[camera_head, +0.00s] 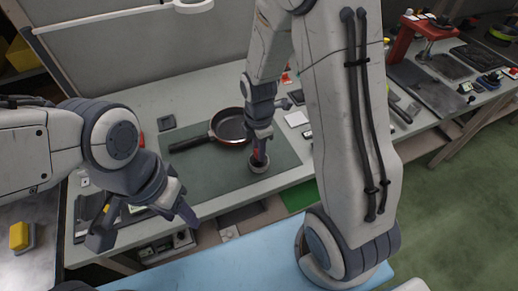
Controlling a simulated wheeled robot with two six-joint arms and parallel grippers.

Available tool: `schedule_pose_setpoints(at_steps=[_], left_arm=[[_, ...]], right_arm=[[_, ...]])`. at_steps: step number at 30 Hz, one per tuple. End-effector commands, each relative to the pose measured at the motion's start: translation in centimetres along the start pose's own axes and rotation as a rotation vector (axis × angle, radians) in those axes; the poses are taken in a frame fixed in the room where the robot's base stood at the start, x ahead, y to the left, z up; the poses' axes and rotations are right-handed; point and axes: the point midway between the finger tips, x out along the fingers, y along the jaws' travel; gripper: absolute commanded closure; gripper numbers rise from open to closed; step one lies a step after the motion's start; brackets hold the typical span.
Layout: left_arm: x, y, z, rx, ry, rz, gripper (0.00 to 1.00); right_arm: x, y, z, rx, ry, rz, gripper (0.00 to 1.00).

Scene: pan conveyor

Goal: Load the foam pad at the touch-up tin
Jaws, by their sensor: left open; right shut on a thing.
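The touch-up tin (258,168) is a small dark round tin on the green-grey mat, right of the pan. My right gripper (259,147) reaches down right above it and is shut on a small reddish piece (257,155), which looks like the foam pad's holder. Its lower end is at the tin's mouth; the foam itself is hidden, and I cannot tell whether it touches the paint. A dark frying pan (232,126) with a reddish-brown rim lies on the mat, handle to the left. My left gripper (146,228) is open and empty over the bench's front left edge.
The mat (215,180) has bare room in front of the pan. A white card (296,118) lies right of the pan. A red stand (425,28) is at the far right. My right arm hides part of the bench.

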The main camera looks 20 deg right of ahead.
Motion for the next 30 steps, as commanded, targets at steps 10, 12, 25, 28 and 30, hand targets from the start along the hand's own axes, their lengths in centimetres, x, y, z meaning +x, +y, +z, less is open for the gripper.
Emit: schedule_pose_setpoints(at_steps=[10, 12, 25, 28, 30], left_arm=[[0.2, 0.0, 0.0, 0.000, 0.000, 0.000, 0.50], [0.2, 0.0, 0.0, 0.000, 0.000, 0.000, 0.50], [0.6, 0.0, 0.0, 0.000, 0.000, 0.000, 0.50], [0.7, -0.1, 0.0, 0.000, 0.000, 0.000, 0.50], [0.7, -0.1, 0.0, 0.000, 0.000, 0.000, 0.50]], right_arm=[[0.2, 0.0, 0.0, 0.000, 0.000, 0.000, 1.00], [0.3, 0.0, 0.0, 0.000, 0.000, 0.000, 1.00], [0.8, 0.0, 0.0, 0.000, 0.000, 0.000, 1.00], [1.0, 0.0, 0.0, 0.000, 0.000, 0.000, 1.00], [1.0, 0.0, 0.0, 0.000, 0.000, 0.000, 1.00]])
